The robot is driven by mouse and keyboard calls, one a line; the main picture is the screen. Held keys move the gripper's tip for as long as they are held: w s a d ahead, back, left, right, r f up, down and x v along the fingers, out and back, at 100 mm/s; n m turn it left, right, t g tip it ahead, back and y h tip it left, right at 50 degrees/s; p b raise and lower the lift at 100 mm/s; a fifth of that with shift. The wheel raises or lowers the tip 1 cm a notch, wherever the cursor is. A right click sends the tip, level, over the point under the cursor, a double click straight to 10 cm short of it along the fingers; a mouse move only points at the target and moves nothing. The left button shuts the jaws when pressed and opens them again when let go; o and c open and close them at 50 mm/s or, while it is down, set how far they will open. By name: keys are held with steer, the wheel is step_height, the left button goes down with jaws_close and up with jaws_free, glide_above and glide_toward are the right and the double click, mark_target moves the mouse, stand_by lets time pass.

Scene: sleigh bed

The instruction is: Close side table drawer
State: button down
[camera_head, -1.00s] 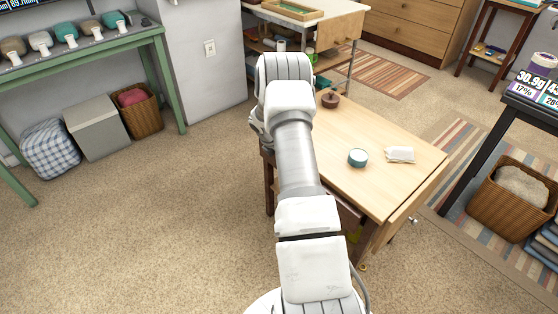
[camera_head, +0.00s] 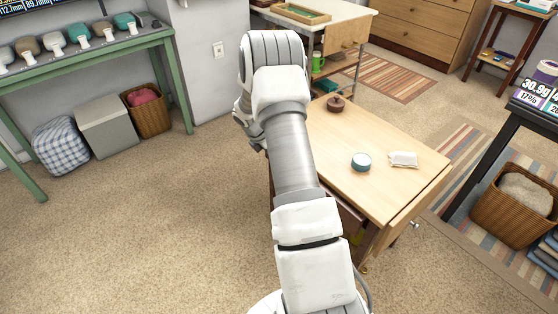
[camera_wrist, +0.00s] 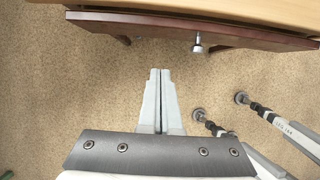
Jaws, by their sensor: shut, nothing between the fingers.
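The side table (camera_head: 385,192) has a light wooden top and stands right of my arm in the head view. Its dark reddish-brown drawer (camera_head: 347,213) shows partly under the left edge, mostly hidden behind my arm. In the wrist view the drawer front (camera_wrist: 120,25) runs across the top with a metal knob (camera_wrist: 198,45), and it sticks out past the table top. How far it is open is unclear. My gripper (camera_wrist: 160,72) is shut and empty, pointing at the drawer front and apart from it, left of the knob. The gripper is hidden in the head view.
A teal tin (camera_head: 361,162), a white packet (camera_head: 403,159) and a small brown pot (camera_head: 336,103) sit on the table top. A dark stand (camera_head: 483,150) and wicker basket (camera_head: 515,210) are to the right. Carpet left of the table is clear.

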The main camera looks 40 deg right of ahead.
steer(key=c, duration=1.5)
jaws_free()
steer(key=shift+v, duration=1)
steer(key=shift+o, duration=1.3)
steer(key=shift+s+a+f, duration=0.1)
steer(key=shift+a+f, duration=0.1)
steer(key=shift+a, duration=0.1)
steer(key=o, duration=0.7)
steer(key=s+a+f+g, duration=0.1)
steer(key=f, duration=0.1)
steer(key=s+a+f+h, duration=0.1)
steer(key=a+f, duration=0.1)
steer(key=f, duration=0.1)
steer(key=s+a+f+g+b, duration=0.1)
steer(key=f, duration=0.2)
steer(key=shift+s+a+f+g+h, duration=0.2)
steer(key=shift+a+g+h, duration=0.1)
steer(key=shift+h, duration=0.1)
steer(key=s+a+f+t+h+b, duration=0.3)
steer(key=s+a+f+h, duration=0.3)
steer(key=h, duration=0.6)
steer(key=d, duration=0.5)
steer(key=w+d+b, duration=0.1)
steer(key=d, duration=0.5)
steer(key=w+d+b, duration=0.1)
steer(key=d, duration=0.5)
steer(key=shift+f, duration=0.4)
jaws_close()
